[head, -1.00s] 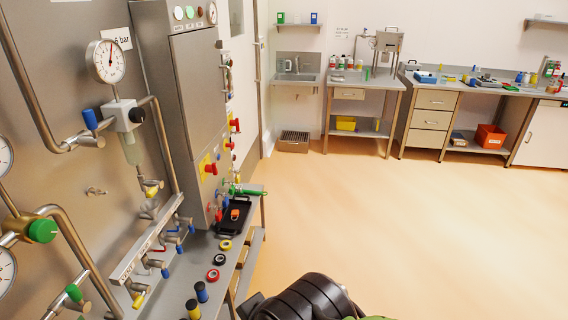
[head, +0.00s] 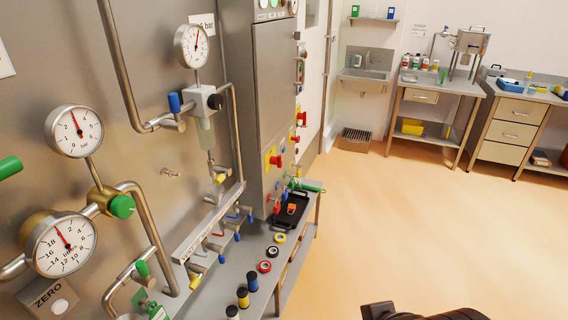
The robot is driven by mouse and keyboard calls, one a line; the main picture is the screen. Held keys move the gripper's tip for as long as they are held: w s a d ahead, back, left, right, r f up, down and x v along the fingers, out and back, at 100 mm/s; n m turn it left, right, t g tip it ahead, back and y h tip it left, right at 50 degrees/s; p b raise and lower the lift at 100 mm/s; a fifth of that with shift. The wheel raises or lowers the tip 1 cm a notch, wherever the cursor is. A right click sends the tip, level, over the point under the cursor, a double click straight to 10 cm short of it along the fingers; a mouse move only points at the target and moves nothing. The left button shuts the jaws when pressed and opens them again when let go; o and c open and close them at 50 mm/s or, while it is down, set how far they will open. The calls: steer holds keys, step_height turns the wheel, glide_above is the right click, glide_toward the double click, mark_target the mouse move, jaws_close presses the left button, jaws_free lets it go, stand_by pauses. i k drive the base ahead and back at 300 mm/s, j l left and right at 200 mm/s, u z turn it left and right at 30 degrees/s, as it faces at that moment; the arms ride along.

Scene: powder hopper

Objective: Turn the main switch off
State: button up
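A red rotary switch on a yellow plate (head: 274,160) sits on the front of the tall grey cabinet (head: 262,100). A second red switch with yellow behind it (head: 301,119) shows farther along. I cannot read any label that tells which is the main switch, nor the exact handle position. Black parts of my arm show at the bottom edge, right of centre, well apart from the switches. My gripper's fingers are not in view.
A narrow grey bench (head: 262,262) below the cabinet holds tape rolls, small bottles and a black tray (head: 291,211). Pipes, valves and gauges (head: 75,130) cover the left wall panel. The orange floor (head: 420,220) is clear on the right.

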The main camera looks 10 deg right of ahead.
mark_target(277, 161)
steer(key=i+l+u, duration=0.4)
steer(key=i+u, duration=0.25)
steer(key=i+l+u, duration=0.1)
steer(key=l+u, duration=0.2)
steer(key=i+l+u, duration=0.3)
steer(key=l+u, duration=0.3)
steer(key=i+l+u, duration=0.1)
steer(key=l+u, duration=0.25)
steer(key=l, duration=0.2)
steer(key=l+u, duration=0.3)
steer(key=l, duration=0.15)
